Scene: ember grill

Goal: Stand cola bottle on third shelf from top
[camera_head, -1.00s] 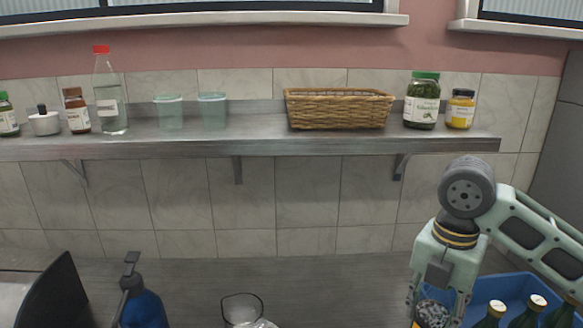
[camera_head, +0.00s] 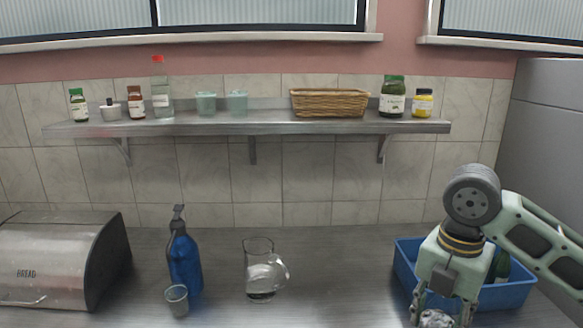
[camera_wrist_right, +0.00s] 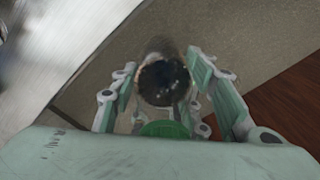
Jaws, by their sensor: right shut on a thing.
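My right gripper (camera_head: 437,318) is at the bottom right of the head view, in front of the blue crate. It is shut on a dark, round-ended thing (camera_wrist_right: 164,82) that shows between the fingers in the wrist view. Only its dark speckled end and dull rim show, so I cannot tell that it is the cola bottle. A single grey wall shelf (camera_head: 300,127) spans the back wall; no stack of shelves is in view. My left gripper is not in view.
A blue crate (camera_head: 405,252) stands on the counter, with a green bottle (camera_head: 503,265) partly visible. A grey upright surface (camera_head: 550,150) is at the right.

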